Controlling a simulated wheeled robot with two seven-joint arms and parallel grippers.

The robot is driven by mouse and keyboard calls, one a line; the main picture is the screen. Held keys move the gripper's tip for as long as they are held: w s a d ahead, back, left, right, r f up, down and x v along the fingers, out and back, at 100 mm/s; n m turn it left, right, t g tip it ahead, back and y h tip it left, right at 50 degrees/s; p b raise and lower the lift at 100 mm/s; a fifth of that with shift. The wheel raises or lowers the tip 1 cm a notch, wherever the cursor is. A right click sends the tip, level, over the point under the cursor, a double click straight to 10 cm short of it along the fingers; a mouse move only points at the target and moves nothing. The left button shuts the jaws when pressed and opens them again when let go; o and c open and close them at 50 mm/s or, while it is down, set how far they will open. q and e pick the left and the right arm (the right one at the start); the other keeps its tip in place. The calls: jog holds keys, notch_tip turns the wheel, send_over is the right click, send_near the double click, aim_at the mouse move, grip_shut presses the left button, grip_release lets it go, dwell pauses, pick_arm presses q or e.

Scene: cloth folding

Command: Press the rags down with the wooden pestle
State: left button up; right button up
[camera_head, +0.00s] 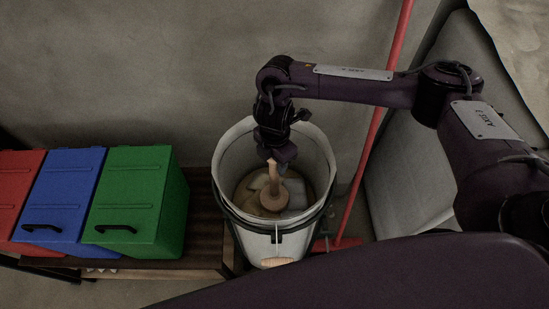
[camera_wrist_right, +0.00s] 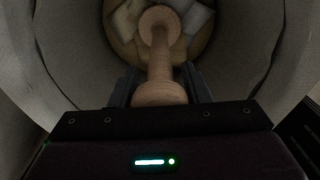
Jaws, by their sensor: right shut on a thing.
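The wooden pestle (camera_head: 274,190) stands nearly upright inside the white bucket (camera_head: 239,230), its wide round foot low down among the rags. My right gripper (camera_head: 275,160) is shut on the pestle's upper end, at the bucket's mouth. In the right wrist view the pestle (camera_wrist_right: 160,62) runs away from between the fingers (camera_wrist_right: 158,92) to its round foot. Pale and brownish rags (camera_wrist_right: 195,18) lie around the foot at the bucket's bottom. Whether the foot presses firmly on them I cannot tell. My left gripper is not in view.
Red (camera_head: 18,190), blue (camera_head: 65,195) and green (camera_head: 140,195) lidded bins stand on a dark wooden bench (camera_head: 200,225) left of the bucket. A red-handled broom (camera_head: 372,140) leans behind and right of it. A grey padded piece (camera_head: 405,165) stands at the right.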

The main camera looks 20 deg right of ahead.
notch_tip(320, 180, up, 31)
jog(key=p, duration=2.1)
jog(key=shift+f, duration=0.2)
jog(key=shift+w, duration=0.15)
